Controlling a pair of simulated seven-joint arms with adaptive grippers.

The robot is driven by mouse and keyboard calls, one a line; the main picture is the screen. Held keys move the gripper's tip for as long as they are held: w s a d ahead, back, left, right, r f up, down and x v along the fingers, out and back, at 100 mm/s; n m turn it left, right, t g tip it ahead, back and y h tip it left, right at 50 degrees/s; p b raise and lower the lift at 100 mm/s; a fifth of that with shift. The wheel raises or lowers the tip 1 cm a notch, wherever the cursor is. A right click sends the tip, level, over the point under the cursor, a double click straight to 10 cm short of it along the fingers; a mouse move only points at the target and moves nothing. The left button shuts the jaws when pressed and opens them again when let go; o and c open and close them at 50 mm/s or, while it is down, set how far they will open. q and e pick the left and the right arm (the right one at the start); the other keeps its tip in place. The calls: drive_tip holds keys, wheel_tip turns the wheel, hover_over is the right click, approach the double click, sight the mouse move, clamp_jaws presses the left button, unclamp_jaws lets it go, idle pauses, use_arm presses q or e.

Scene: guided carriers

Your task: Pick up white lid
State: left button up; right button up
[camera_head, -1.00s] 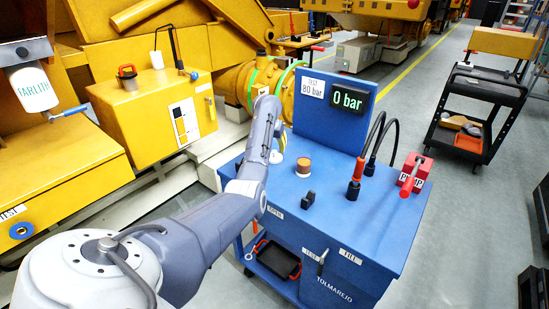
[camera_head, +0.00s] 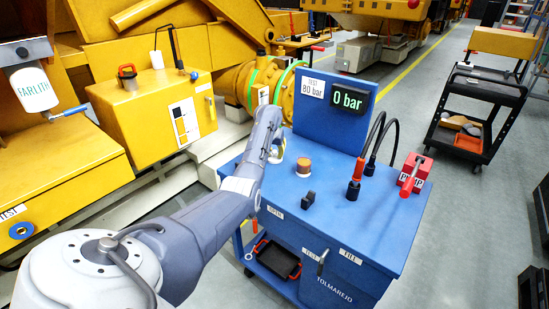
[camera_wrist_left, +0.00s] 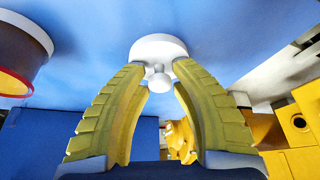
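The white lid (camera_wrist_left: 158,46) is round with a small knob and rests on the blue bench top. In the left wrist view it lies straight ahead, at the fingertips. My left gripper (camera_wrist_left: 158,72) has two yellow ribbed fingers, open, with the knob between their tips. I cannot tell whether the fingers touch the knob. In the head view my left forearm and wrist hide most of the gripper, and only a pale edge of the lid shows beside the wrist. My right gripper is in neither view.
A cup with a brown top (camera_head: 304,168) stands close to the right of my left wrist. A dark knob (camera_head: 308,198), hoses and a red pump (camera_head: 413,172) stand farther right on the blue bench (camera_head: 350,235). An upright blue gauge panel (camera_head: 330,125) rises behind.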

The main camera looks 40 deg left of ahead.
use_arm(q)
clamp_jaws()
drive_tip(key=shift+r, duration=0.1)
